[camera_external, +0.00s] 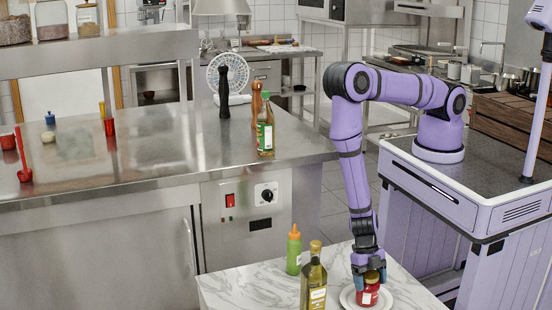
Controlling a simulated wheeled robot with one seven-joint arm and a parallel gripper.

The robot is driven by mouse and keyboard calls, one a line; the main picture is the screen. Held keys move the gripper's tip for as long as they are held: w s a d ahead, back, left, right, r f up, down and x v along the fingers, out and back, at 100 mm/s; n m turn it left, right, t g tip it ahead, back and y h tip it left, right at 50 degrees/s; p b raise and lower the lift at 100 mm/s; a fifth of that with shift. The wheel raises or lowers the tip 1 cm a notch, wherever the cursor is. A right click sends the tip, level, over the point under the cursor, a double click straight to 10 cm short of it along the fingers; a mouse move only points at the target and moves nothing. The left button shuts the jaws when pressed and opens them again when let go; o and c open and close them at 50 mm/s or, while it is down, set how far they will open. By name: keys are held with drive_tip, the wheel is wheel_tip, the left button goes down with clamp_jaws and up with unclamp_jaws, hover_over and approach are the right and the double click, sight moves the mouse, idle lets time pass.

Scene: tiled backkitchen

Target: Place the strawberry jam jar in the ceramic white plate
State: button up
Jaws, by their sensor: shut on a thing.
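The strawberry jam jar (367,295) is a small red jar with a pale label, upright at the front of the marble-topped table. My gripper (369,274) points straight down and is shut on the jar's upper part, hiding its lid. The white ceramic plate (347,299) is directly below the jar, with its rim showing on both sides. The jar is over or in the plate; I cannot tell whether its base touches it.
On the marble table (235,288), an oil bottle (313,283) and a green bottle with an orange cap (294,252) stand left of the plate. The steel counter (170,155) behind holds a sauce bottle (265,135) and pepper mill (224,95). Marble right of the plate is clear.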

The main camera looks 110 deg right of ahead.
drive_tip(key=shift+f, duration=0.1)
drive_tip(key=o, duration=1.3)
drive_tip(key=shift+c, duration=0.2)
drive_tip(key=w+d+r+m+t+h, duration=0.1)
drive_tip(key=d+r+m+h, duration=0.15)
drive_tip(key=d+r, duration=0.75)
drive_tip(key=w+d+r+m+t+h, duration=0.1)
drive_tip(key=d+r+m, duration=0.15)
drive_tip(key=r, duration=1.65)
drive_tip(key=w+d+r+m+t+h, duration=0.1)
drive_tip(key=d+r+m+t+h, duration=0.3)
drive_tip(key=r, duration=1)
drive_tip(key=s+d+r+m+g+y, duration=0.1)
drive_tip(key=s+d+r+m, duration=0.1)
drive_tip(key=s+r, duration=0.4)
drive_tip(key=s+d+r+m+g+y, duration=0.1)
drive_tip(key=s+d+r+m, duration=0.15)
drive_tip(key=r, duration=0.55)
drive_tip(key=s+r+m+t+y, duration=0.1)
drive_tip(key=s+r+m, duration=0.3)
drive_tip(key=s, duration=1)
wheel_tip(320, 180, up, 2)
drive_tip(key=shift+s+d+r, duration=0.2)
drive_tip(key=shift+s+d, duration=0.05)
drive_tip(key=shift+s, duration=0.05)
